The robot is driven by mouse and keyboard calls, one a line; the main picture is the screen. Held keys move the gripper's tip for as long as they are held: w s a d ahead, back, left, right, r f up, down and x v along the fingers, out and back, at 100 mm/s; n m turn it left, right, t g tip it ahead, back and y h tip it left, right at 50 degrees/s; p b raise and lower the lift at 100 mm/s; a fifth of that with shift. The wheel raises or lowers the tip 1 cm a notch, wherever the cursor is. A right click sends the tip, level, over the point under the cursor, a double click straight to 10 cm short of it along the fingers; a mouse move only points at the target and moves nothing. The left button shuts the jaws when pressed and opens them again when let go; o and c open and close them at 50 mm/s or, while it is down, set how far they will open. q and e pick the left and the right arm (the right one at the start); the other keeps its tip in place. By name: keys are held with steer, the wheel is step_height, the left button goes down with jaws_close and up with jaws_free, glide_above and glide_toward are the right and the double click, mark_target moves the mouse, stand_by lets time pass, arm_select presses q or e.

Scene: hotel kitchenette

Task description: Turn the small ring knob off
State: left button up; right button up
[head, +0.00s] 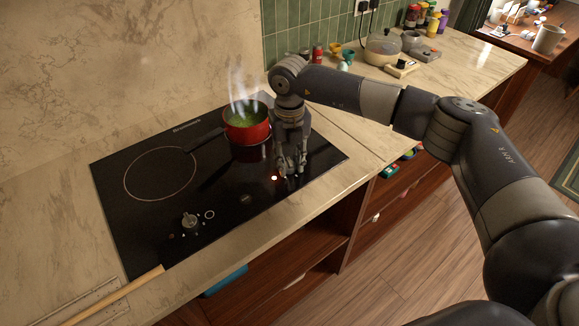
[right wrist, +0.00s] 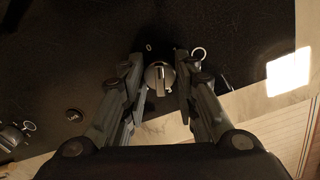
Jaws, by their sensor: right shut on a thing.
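My right gripper (head: 291,170) points straight down over the front right of the black cooktop (head: 130,225). In the right wrist view, its two fingers stand on either side of a round silver knob (right wrist: 159,78) and are shut on it. A small light (head: 274,178) glows on the glass beside the gripper. In the head view the gripper hides the held knob. A second silver knob (head: 190,221) sits at the front left, with its own ring mark (head: 209,214). My left gripper is not in view.
A red pot (head: 246,132) with green contents steams behind the gripper, its dark handle (head: 206,141) pointing left. A larger burner ring (head: 160,173) is empty. A wooden stick (head: 116,296) lies at the front left. A white pot (head: 383,49) stands on the back counter.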

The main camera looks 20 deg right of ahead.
mark_target(290, 161)
steer(key=shift+n+b, duration=1.25)
steer(key=shift+n, duration=0.65)
steer(key=o, duration=1.1)
step_height(290, 161, up, 12)
